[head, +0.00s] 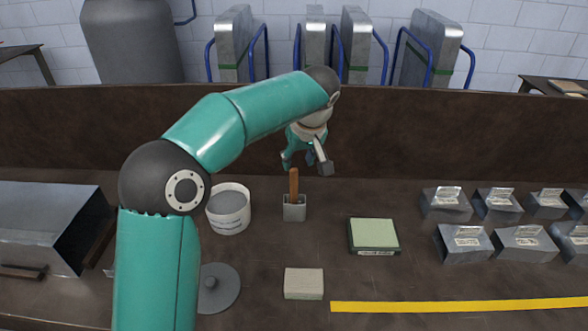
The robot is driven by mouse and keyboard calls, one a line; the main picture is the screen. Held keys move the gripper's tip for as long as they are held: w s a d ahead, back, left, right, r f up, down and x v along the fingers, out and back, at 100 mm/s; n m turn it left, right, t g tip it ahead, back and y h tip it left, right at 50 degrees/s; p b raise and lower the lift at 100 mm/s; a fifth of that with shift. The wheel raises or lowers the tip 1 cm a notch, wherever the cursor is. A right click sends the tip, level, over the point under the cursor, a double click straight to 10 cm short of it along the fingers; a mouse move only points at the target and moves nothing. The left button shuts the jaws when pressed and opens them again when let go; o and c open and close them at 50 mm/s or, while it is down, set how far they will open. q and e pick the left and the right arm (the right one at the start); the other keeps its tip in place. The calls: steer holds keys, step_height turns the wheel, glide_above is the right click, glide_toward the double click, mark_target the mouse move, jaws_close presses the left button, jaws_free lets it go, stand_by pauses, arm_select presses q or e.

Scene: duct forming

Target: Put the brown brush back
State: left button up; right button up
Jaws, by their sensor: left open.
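The brown brush (294,184) stands upright, its brown handle rising from a small grey metal holder (294,212) on the brown bench. Its lower end is hidden inside the holder. My left gripper (304,162) is above and just behind the top of the handle. It is open and holds nothing that I can see. My left arm reaches in from the lower left and arches over the white bucket. My right gripper is not in view.
A white bucket (229,211) stands left of the holder, with a grey round lid (217,288) in front. A beige block (303,284) and a green-topped box (373,236) lie nearby. Several metal duct pieces (465,243) stand at right. A large metal duct (45,226) lies at left.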

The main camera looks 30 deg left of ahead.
arm_select(q)
steer(key=v, duration=0.5)
steer(key=shift+s+d+r, duration=0.1)
steer(key=shift+r, duration=0.2)
steer(key=shift+f, duration=0.1)
